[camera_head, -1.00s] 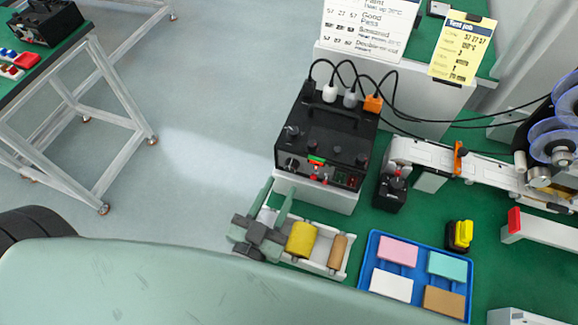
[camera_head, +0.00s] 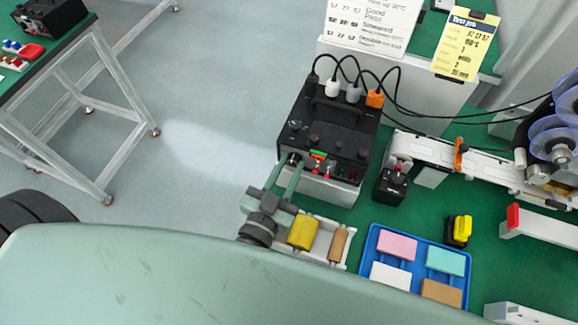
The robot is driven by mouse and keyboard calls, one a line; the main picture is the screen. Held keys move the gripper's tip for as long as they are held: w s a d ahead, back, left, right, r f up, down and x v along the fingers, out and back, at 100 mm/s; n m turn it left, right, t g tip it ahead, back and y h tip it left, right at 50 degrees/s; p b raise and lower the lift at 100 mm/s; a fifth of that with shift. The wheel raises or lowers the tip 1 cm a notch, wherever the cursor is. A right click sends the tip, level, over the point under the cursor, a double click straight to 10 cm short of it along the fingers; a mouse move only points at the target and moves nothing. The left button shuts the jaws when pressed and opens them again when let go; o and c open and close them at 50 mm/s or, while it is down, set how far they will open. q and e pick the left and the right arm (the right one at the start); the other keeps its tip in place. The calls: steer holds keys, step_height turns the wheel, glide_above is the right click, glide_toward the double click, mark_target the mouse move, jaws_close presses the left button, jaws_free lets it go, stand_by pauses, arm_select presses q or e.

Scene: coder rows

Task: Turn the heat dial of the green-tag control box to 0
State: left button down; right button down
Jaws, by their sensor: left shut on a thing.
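The control box (camera_head: 325,128) is black with a green tag (camera_head: 318,154) on its front panel and stands on a white block on the green bench. A dark dial (camera_head: 293,158) is at the left of the panel, beside the tag; its markings are too small to read. My left gripper (camera_head: 289,168) reaches up from below, with its two pale green fingers around this dial and shut on it. The fingers hide part of the dial and the panel's left corner. My right gripper is not in view.
A white holder with a yellow roll (camera_head: 303,232) and a brown roll lies just right of my left wrist. A blue tray (camera_head: 369,252) with coloured blocks is at the lower right. Black cables run from the box's back. A small black box (camera_head: 391,184) with a knob stands to its right.

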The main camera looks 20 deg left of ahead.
arm_select(q)
steer(key=shift+r+n+p, duration=0.1)
steer(key=shift+n+p, duration=0.3)
steer(key=shift+n, duration=0.3)
steer(key=n+p, duration=0.1)
steer(key=n, duration=0.2)
steer(key=n+p, duration=0.1)
steer(key=n, duration=0.6)
steer(key=shift+a+t, duration=0.1)
steer(key=shift+t, duration=0.2)
steer(key=n, duration=0.3)
steer(key=shift+y, duration=0.3)
steer(key=n, duration=0.3)
steer(key=shift+f+n+b, duration=0.25)
steer(key=shift+n+b, duration=0.15)
steer(key=n+b, duration=0.1)
steer(key=n, duration=0.4)
steer(key=shift+y, duration=0.3)
steer(key=shift+n+b, duration=0.3)
steer(key=shift+n, duration=0.5)
